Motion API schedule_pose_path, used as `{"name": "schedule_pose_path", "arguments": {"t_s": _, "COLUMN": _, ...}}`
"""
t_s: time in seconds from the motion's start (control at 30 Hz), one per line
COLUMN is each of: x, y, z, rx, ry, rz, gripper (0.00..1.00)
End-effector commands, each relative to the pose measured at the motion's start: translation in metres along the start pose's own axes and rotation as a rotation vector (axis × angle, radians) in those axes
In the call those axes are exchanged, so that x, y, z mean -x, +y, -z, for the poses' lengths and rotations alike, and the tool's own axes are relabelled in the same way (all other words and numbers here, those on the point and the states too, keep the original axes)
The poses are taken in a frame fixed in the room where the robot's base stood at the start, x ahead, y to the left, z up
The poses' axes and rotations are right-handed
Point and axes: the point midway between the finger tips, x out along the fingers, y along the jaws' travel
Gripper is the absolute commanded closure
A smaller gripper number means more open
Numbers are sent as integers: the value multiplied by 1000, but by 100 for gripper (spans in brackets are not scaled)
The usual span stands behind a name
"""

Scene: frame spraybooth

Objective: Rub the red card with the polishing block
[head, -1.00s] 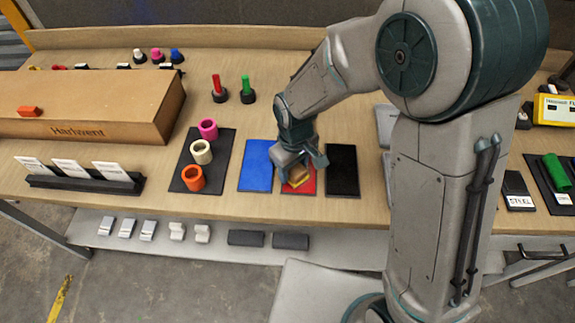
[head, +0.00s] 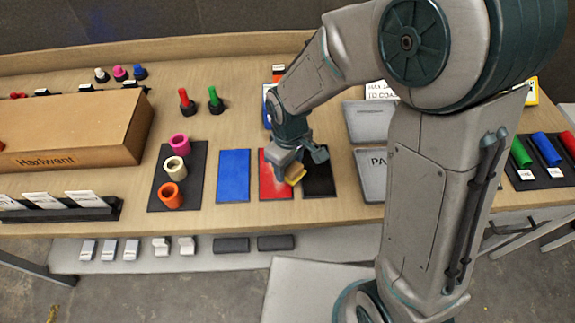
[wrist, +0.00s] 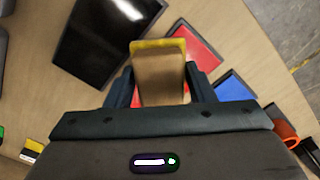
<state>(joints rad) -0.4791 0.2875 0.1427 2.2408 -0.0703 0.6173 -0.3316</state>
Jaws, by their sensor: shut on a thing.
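The polishing block (wrist: 158,82) is tan with a yellow layer along its far edge. My gripper (head: 301,163) is shut on it, with one dark finger on each side in the wrist view. The red card (head: 268,186) lies flat on the table between a blue card (head: 233,176) and a black card (head: 321,178). In the head view the block (head: 296,174) is at the red card's right edge, by the black card. In the wrist view it hides part of the red card (wrist: 200,50). I cannot tell whether the block touches the card.
A dark mat with pink, cream and orange rings (head: 171,195) lies left of the blue card. Red and green pegs (head: 213,98) stand behind. A long brown box (head: 70,125) and a card holder (head: 60,210) are at left. Grey trays (head: 369,122) lie to the right.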

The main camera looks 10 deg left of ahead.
Motion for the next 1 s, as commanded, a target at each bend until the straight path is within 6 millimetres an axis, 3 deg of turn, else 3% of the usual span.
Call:
{"name": "schedule_pose_path", "arguments": {"t_s": 0.4, "x": 39, "y": 1, "z": 0, "rx": -2, "ry": 1, "rz": 0, "gripper": 76}}
{"name": "schedule_pose_path", "arguments": {"t_s": 1.0, "x": 39, "y": 1, "z": 0, "rx": -3, "ry": 1, "rz": 0, "gripper": 76}}
